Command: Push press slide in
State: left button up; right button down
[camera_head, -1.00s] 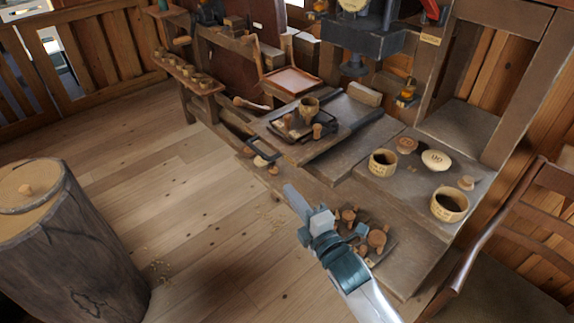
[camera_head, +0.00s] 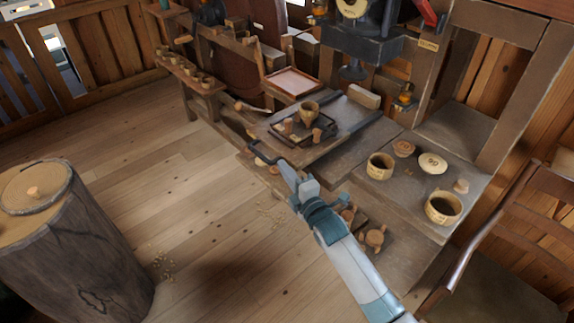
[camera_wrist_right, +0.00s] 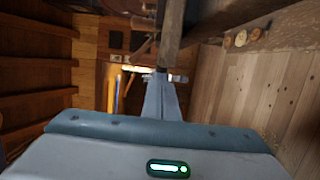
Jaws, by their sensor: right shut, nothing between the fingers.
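The press slide (camera_head: 335,148) is a grey-brown board lying out in front of the press (camera_head: 362,45), with a dark tray (camera_head: 279,130) on it. A wooden cup (camera_head: 308,112) and small turned pieces sit in the tray. A dark loop handle (camera_head: 261,153) sticks out at the slide's front left. My right gripper (camera_head: 283,166) is shut and empty, its tips close beside the handle; I cannot tell whether they touch. In the right wrist view its fingers (camera_wrist_right: 161,78) are together, below a wooden beam edge. My left gripper is not in view.
Turned pieces (camera_head: 374,238) lie partly behind my right arm. A chair (camera_head: 510,215) stands at right, a stump (camera_head: 75,245) at left.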

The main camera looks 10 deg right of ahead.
aim_at(301, 167)
jog(key=shift+w+d, duration=0.25)
jog(key=w+d, duration=0.1)
jog(key=w+d+b, duration=0.1)
jog(key=d, duration=0.1)
jog(key=shift+w+d, duration=0.4)
jog(key=shift+d, duration=0.05)
jog(key=shift+s+a, duration=0.1)
jog(key=shift+a, duration=0.15)
